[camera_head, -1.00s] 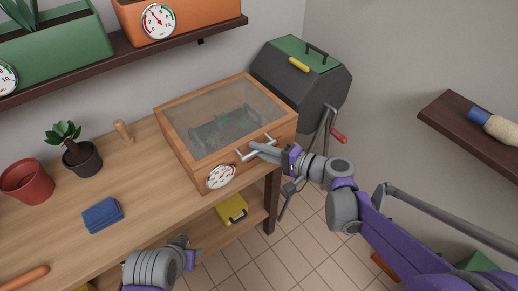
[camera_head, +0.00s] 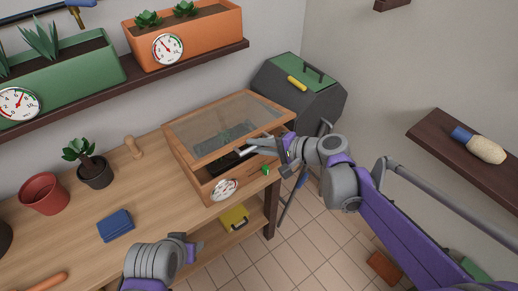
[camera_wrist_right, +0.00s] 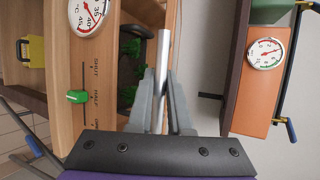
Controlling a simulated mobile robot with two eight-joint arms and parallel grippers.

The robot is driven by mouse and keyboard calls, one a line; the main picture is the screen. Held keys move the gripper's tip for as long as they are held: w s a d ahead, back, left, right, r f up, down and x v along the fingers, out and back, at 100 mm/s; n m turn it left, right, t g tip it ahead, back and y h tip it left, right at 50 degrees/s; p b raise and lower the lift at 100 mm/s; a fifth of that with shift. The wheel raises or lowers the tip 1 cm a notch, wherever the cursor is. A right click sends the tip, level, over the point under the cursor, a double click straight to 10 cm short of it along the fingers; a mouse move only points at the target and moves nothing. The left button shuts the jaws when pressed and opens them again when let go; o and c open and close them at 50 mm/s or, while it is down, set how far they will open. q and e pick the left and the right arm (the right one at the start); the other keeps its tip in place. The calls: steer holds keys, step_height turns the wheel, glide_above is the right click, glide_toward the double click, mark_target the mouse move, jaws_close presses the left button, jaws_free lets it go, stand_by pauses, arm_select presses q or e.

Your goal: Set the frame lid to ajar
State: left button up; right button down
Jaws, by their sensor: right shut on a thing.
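The cold frame is a wooden box (camera_head: 190,176) on the bench, with a wood-rimmed glass lid (camera_head: 176,131). The lid is raised at its front, leaving a dark gap above the box's front wall; its back edge stays down. My right gripper (camera_head: 252,147) is at the lid's front, shut on the metal handle bar (camera_wrist_right: 164,50), which shows between the fingers in the right wrist view. A green marker (camera_wrist_right: 77,97) sits on the box front beside a lettered scale, near the word HALF. My left gripper (camera_head: 192,246) is low at the bench's front edge, its jaws unclear.
A round dial (camera_head: 224,189) is on the box front. A dark grill (camera_head: 310,103) with a green top stands behind right. Pots (camera_head: 44,193), a blue cloth (camera_head: 115,225) and a wooden peg (camera_head: 133,147) are on the bench left. A shelf with planters (camera_head: 185,35) hangs above.

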arm_select(q)
steer(key=r, duration=0.1)
steer(key=w+r+p, duration=0.1)
steer(key=r, duration=0.1)
steer(key=r+p, duration=0.1)
steer(key=shift+w+r, duration=0.25)
steer(key=shift+w, duration=0.05)
arm_select(e)
step_height(320, 180, up, 6)
steer(key=w+a, duration=0.1)
steer(key=w, duration=0.1)
steer(key=shift+a, duration=0.15)
steer(key=shift+s, duration=0.1)
steer(key=c, duration=0.8)
jaws_free()
steer(key=shift+g+h, duration=0.3)
steer(key=shift+c, duration=0.2)
steer(key=v, duration=1)
steer(key=shift+s+d, duration=0.25)
steer(key=shift+d, duration=0.05)
steer(key=shift+r, duration=0.1)
